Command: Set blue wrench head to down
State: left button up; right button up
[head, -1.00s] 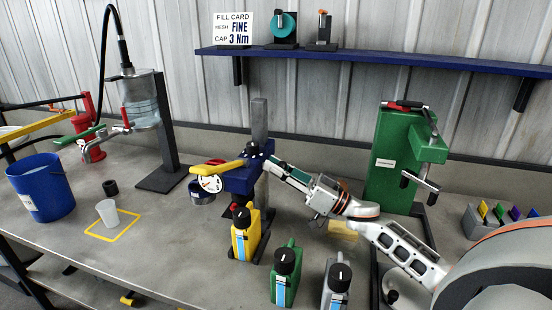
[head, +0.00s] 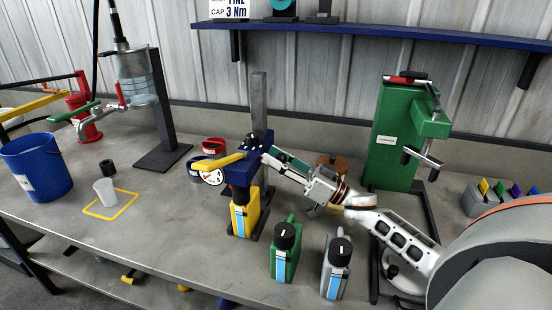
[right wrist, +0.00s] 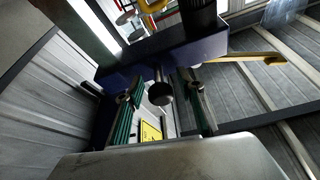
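The blue wrench head (head: 240,173) sits on a grey upright post (head: 259,98), with a yellow handle (head: 217,161) and a white gauge (head: 211,176) toward the left. It hangs just above the yellow bottle and overlaps its top in the picture. My right gripper (head: 268,157) is at the right side of the head. In the right wrist view, the two green-padded fingers (right wrist: 160,108) are apart, one on each side of a dark round knob (right wrist: 160,93) on the blue head (right wrist: 165,50). Gaps show between knob and fingers. My left gripper is out of view.
A yellow bottle (head: 245,216), a green bottle (head: 284,261) and a grey bottle (head: 335,270) stand in front.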

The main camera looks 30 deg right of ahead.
jog(key=v, duration=1.2)
